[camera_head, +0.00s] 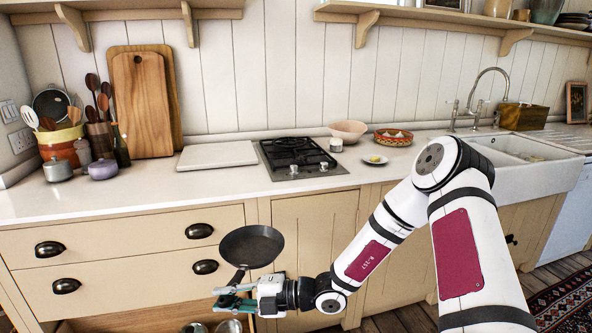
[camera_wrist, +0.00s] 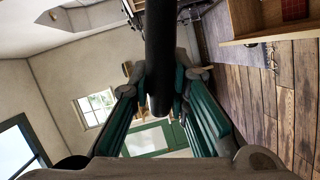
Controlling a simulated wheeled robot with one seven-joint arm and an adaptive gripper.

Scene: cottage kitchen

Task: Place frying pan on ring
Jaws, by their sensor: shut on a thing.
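A dark frying pan (camera_head: 252,246) is held in front of the drawers, below counter height, its bowl facing up. My gripper (camera_head: 232,299) is shut on its handle. In the wrist view the black handle (camera_wrist: 160,60) runs between the green fingers of my gripper (camera_wrist: 160,88). The hob (camera_head: 297,158) with black grates sits in the counter, behind and to the right of the pan. No cookware stands on its rings in the head view.
A white board (camera_head: 217,156) lies left of the hob. A small jar (camera_head: 336,145), a pink bowl (camera_head: 348,131) and a small plate (camera_head: 375,159) stand to its right. An open lower drawer (camera_head: 150,318) holds metal cookware. The counter front (camera_head: 140,196) is clear.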

